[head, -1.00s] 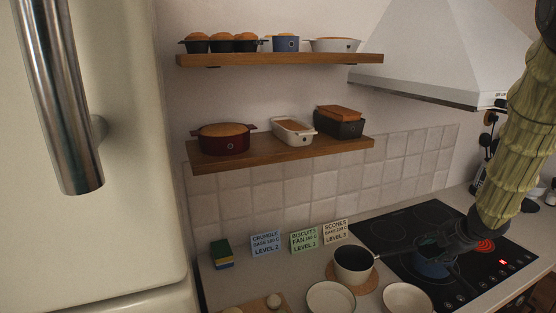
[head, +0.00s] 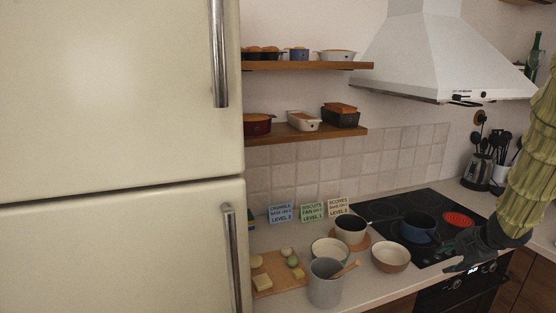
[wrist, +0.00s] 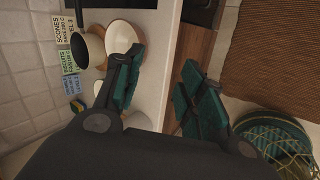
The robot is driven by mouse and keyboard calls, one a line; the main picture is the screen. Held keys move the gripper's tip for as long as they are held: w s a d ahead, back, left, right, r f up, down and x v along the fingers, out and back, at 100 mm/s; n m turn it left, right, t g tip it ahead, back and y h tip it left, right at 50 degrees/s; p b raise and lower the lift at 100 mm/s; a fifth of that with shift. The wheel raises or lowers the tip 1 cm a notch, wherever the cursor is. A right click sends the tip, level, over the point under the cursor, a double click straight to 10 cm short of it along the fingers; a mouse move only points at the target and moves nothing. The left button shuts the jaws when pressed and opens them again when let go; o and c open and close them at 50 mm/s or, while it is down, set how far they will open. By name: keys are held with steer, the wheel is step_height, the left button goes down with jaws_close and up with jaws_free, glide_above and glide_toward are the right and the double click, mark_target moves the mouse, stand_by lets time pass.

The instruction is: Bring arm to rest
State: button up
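My arm comes in from the right in the head view, in a yellow-green ribbed sleeve. My gripper (head: 466,252) is at its lower end, in front of the stove's front edge. In the wrist view my gripper (wrist: 165,90) shows two teal-padded fingers set wide apart with nothing between them. One finger overlaps the counter's bowls from this camera, and the other is over the cabinet front and floor. A blue pot (head: 418,229) stands on the black stove (head: 400,205), left of my gripper and apart from it.
The fridge (head: 120,120) fills the left. Shelves (head: 310,134) hold baking dishes. A patterned basket (wrist: 275,148) stands on the floor.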

steer(key=s+a+f+m+g+b, duration=0.1)
steer(key=s+a+f+m, duration=0.25)
steer(key=a+f, duration=0.4)
steer(key=s+a+f+m+g+y, duration=0.1)
steer(key=s+a+f+m, duration=0.3)
steer(key=f, duration=0.7)
steer(key=s+a+f+m+g+b, duration=0.1)
steer(key=s+a+f+m, duration=0.1)
steer(key=s+a+f, duration=0.55)
steer(key=s+a+f+m+g, duration=0.1)
steer(key=s+a+f+m, duration=0.1)
steer(key=s+f, duration=0.3)
steer(key=s+a+f+m+g+h+b, duration=0.1)
steer(key=s+f+m, duration=0.3)
steer(key=s, duration=0.8)
steer(key=s+a+f+m+g+b, duration=0.1)
steer(key=s+a+f+m, duration=0.3)
steer(key=s+f, duration=0.3)
steer(key=shift+s+f+g+h, duration=0.3)
steer(key=shift+s+h, duration=0.1)
steer(key=shift+s, duration=0.25)
